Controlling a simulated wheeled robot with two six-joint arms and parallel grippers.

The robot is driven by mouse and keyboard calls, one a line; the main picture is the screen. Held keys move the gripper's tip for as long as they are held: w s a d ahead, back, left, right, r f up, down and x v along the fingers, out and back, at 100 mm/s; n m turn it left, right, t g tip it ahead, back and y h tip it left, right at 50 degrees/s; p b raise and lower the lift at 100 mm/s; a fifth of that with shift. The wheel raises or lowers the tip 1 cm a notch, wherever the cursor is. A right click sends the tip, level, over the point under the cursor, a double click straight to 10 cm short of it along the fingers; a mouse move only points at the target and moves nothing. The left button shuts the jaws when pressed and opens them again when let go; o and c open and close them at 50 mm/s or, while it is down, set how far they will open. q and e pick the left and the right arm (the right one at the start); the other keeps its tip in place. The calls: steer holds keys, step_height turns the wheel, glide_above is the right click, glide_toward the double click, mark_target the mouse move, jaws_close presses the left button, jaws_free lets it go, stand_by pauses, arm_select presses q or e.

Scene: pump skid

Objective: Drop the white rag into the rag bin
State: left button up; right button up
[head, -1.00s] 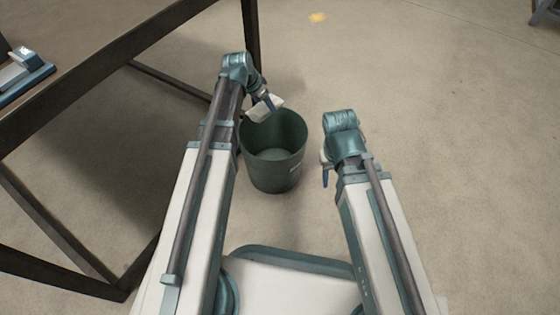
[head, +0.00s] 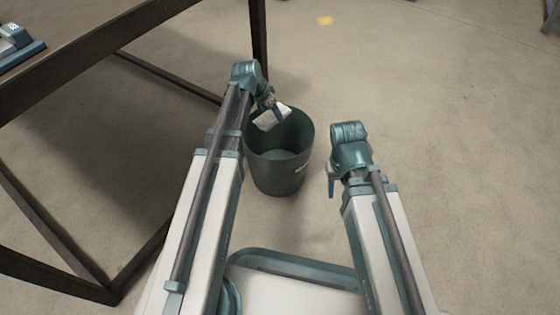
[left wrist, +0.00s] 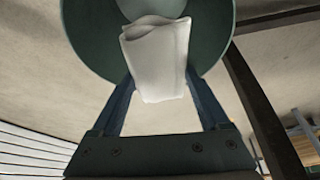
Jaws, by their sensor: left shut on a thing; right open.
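The white rag (head: 271,118) is held by my left gripper (head: 274,107), which is shut on it. In the head view the rag is over the far left part of the rag bin's mouth. The rag bin (head: 280,176) is a dark green round bucket standing upright on the floor, open at the top. In the left wrist view the rag (left wrist: 157,58) is between the two fingers, with the bin (left wrist: 215,30) behind it. My right gripper (head: 331,180) is open and empty, to the right of the bin and apart from it.
A dark-framed table (head: 95,45) stands at the left, its leg (head: 258,45) just behind my left wrist. A blue and grey device (head: 15,45) sits on the table. The floor right of the bin is clear, with a small yellow mark (head: 325,21) far back.

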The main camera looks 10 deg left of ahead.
arm_select(q)
steer(key=shift+f+b, duration=0.3)
steer(key=shift+f, duration=0.4)
arm_select(e)
steer(key=shift+f, duration=0.7)
arm_select(q)
steer(key=o, duration=1.1)
steer(key=shift+c, duration=0.2)
steer(key=shift+r, duration=0.1)
arm_select(e)
steer(key=shift+r, duration=0.1)
arm_select(q)
steer(key=p+v, duration=1.3)
steer(key=shift+s+r, duration=0.2)
steer(key=shift+r, duration=0.1)
arm_select(e)
step_height(320, 180, up, 13)
arm_select(q)
steer(key=shift+a, duration=0.1)
